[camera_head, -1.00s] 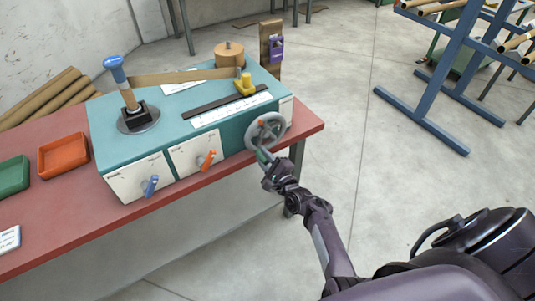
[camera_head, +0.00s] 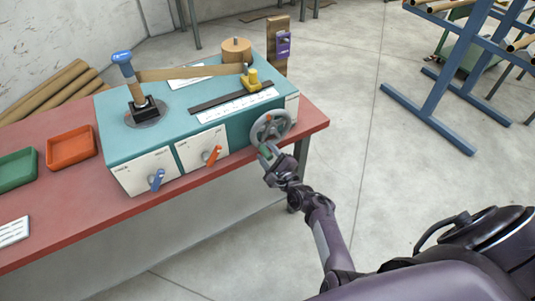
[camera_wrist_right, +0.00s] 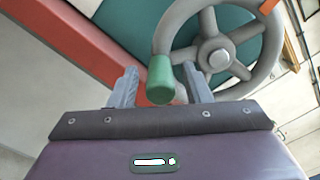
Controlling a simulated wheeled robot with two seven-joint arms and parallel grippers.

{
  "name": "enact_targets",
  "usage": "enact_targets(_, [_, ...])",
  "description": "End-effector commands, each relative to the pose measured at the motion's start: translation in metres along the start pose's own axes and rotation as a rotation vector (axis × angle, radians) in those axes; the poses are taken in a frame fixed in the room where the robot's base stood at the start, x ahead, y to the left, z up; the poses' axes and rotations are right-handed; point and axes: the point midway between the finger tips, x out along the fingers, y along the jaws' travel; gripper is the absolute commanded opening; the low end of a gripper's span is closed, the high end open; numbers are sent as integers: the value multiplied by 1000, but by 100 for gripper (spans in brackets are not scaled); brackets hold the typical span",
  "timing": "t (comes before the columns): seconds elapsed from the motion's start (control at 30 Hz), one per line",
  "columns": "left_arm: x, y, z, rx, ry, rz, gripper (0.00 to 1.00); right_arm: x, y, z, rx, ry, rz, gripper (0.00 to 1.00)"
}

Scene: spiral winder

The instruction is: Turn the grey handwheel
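The grey handwheel (camera_head: 258,133) is on the right end of the teal winder box. In the right wrist view, the handwheel (camera_wrist_right: 218,58) fills the upper right, with a round hub, spokes and an orange mark at its rim. Its green handle knob (camera_wrist_right: 160,80) sticks out at the lower left of the rim. My right gripper (camera_wrist_right: 160,88) is open, with one finger on each side of the green knob and a small gap on both sides. In the head view my right gripper (camera_head: 266,156) is at the wheel's lower edge. My left gripper is not in view.
The winder box (camera_head: 145,142) stands on a red table (camera_head: 72,207), with a blue lever (camera_head: 157,180) and an orange lever (camera_head: 213,155) on its front. Orange (camera_head: 71,147) and green (camera_head: 17,172) trays lie left. A blue rack (camera_head: 430,120) stands right; floor between is clear.

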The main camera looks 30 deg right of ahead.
Motion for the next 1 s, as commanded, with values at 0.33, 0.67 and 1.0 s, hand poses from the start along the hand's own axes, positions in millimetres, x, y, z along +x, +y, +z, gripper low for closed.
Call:
enact_targets(0.33, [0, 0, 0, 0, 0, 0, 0, -6, 0, 0, -1, 1, 0, 44])
enact_targets(0.67, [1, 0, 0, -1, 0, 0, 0, -58, 1, -1, 0, 2, 0, 44])
enact_targets(1.0, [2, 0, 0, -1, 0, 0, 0, -78, 0, 0, 0, -1, 0, 44])
